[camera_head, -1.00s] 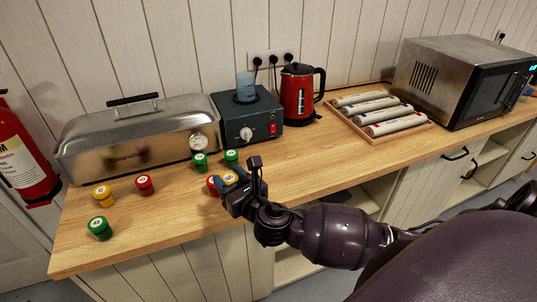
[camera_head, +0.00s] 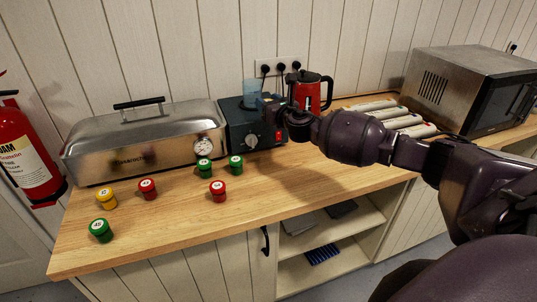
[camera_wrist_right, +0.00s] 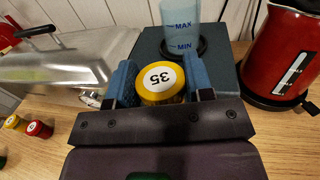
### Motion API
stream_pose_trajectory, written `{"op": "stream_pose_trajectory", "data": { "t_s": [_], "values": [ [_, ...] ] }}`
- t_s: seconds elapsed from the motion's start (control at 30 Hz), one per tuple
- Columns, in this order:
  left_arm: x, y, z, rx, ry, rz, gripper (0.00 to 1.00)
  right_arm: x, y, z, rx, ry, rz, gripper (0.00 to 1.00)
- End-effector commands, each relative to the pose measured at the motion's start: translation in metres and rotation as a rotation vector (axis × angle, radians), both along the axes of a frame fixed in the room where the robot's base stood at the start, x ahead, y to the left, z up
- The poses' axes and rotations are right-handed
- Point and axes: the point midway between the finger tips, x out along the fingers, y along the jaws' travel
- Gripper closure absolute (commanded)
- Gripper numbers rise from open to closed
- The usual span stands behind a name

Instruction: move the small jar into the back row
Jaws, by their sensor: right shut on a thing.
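My right gripper (camera_head: 270,104) is raised in front of the blue-grey heater unit. In the right wrist view its blue fingers (camera_wrist_right: 162,82) are shut on a yellow-lidded jar (camera_wrist_right: 161,78) marked 35. This jar cannot be made out in the head view. On the counter stand a yellow jar (camera_head: 106,198), two red jars (camera_head: 148,189) (camera_head: 218,191) and three green jars (camera_head: 100,230) (camera_head: 204,169) (camera_head: 236,165). Two green ones stand close to the steel box and heater. My left gripper is out of view.
The steel box (camera_head: 140,145) with a dial and the heater unit (camera_head: 238,128) with a blue beaker (camera_wrist_right: 178,22) stand along the wall. A red kettle (camera_head: 309,92), a tray of tubes (camera_head: 400,117) and a microwave (camera_head: 470,90) are at right. The counter's front middle is clear.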

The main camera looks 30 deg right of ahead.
Motion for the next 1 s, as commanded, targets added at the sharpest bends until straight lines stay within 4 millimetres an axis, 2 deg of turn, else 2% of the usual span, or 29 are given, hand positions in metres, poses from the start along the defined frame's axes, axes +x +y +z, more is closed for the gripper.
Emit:
{"op": "stream_pose_trajectory", "data": {
  "t_s": [0.03, 0.43, 0.6, 0.77, 1.0],
  "values": [
    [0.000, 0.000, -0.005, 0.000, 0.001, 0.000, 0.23, 0.000, 0.000, -0.017, 0.003, 0.004, -0.002, 0.81],
    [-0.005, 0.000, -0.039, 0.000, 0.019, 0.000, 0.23, 0.000, 0.000, -0.105, 0.001, 0.004, -0.001, 0.81],
    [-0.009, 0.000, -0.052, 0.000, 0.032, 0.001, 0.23, 0.000, 0.000, -0.125, -0.001, 0.002, -0.001, 0.81],
    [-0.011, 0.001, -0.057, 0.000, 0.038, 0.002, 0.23, 0.000, 0.000, -0.132, 0.000, 0.000, 0.000, 0.81],
    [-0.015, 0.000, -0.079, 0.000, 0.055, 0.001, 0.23, 0.000, 0.000, -0.167, -0.001, 0.003, -0.002, 0.81]
  ]
}}
